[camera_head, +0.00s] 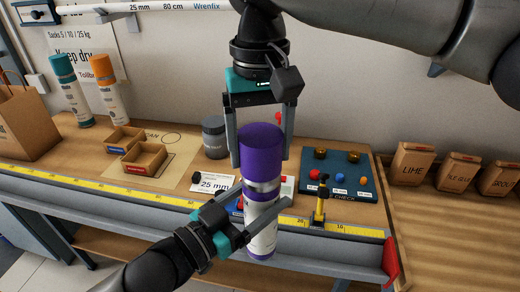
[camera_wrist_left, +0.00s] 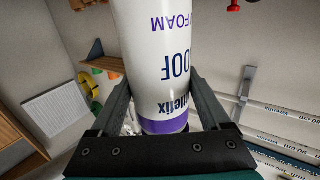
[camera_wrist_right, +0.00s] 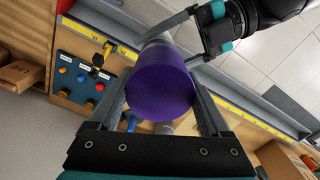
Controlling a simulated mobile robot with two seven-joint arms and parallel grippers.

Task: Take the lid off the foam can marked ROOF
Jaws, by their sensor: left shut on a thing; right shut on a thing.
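The foam can (camera_head: 262,228) is white with a purple lid (camera_head: 261,148), held upright in front of the bench. Its upside-down ROOF print shows on the can in the left wrist view (camera_wrist_left: 168,65). My left gripper (camera_head: 264,198) is shut on the can's white body, coming from the lower left. My right gripper (camera_head: 260,161) points down from above, shut on the lid, with a finger on each side. The lid fills the middle of the right wrist view (camera_wrist_right: 160,92). A grey metallic band shows between lid and white body; I cannot tell whether the lid is loose.
Behind the can are a dark grey jar (camera_head: 214,138), a blue CHECK board (camera_head: 350,190) and small wooden trays (camera_head: 145,158). A teal-lidded can (camera_head: 72,90) and an orange-lidded can (camera_head: 106,90) stand at left. A yellow tape rule (camera_head: 100,193) runs along the bench's front edge.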

